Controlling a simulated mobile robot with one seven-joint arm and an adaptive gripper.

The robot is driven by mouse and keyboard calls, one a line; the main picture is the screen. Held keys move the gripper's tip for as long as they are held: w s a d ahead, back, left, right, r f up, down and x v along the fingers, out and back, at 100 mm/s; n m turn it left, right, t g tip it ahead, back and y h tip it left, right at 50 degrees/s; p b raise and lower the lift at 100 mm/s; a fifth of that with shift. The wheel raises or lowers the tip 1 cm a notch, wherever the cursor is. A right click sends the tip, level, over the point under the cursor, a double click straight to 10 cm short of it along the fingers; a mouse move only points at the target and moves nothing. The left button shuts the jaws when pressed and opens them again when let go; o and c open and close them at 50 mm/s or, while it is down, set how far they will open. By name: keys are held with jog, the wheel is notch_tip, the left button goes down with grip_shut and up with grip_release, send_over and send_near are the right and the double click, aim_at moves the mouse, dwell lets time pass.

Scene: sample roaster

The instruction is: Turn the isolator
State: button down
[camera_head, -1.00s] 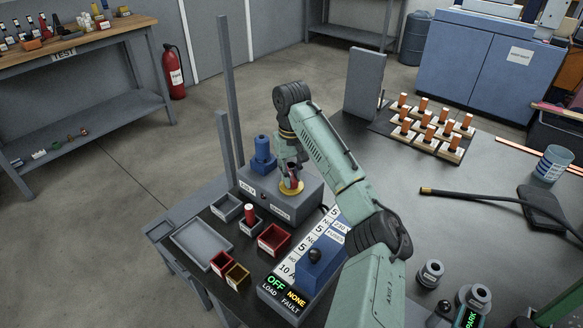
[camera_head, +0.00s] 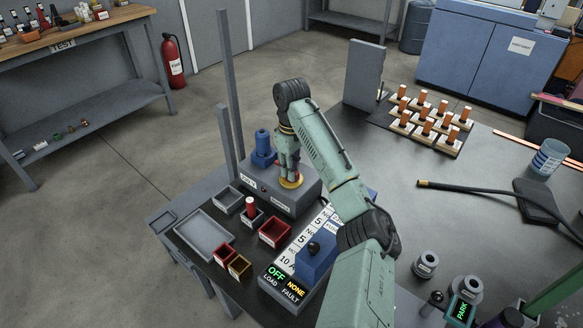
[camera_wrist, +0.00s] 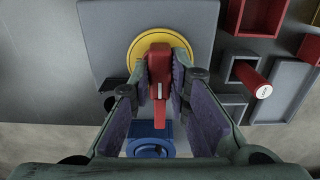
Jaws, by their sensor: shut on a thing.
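The isolator is a red handle (camera_wrist: 159,62) on a round yellow plate (camera_wrist: 137,42), fixed to the top of a grey box (camera_head: 262,190). The yellow plate also shows in the head view (camera_head: 291,183). My gripper (camera_wrist: 160,70) points down at the box, with one finger on each side of the red handle, and is shut on it. In the head view my gripper (camera_head: 288,168) hides most of the handle. The wrist view shows the handle's long bar running between the fingers. The handle's marked position cannot be read.
Red bins (camera_head: 275,232), a grey tray (camera_head: 203,240) and a red cylinder (camera_head: 250,205) sit in front. A panel (camera_head: 283,284) reads OFF and NONE. A grey post (camera_head: 226,95) rises at the table's left edge.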

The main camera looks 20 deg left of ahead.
jog(key=c, duration=1.5)
grip_release()
notch_tip(320, 180, up, 12)
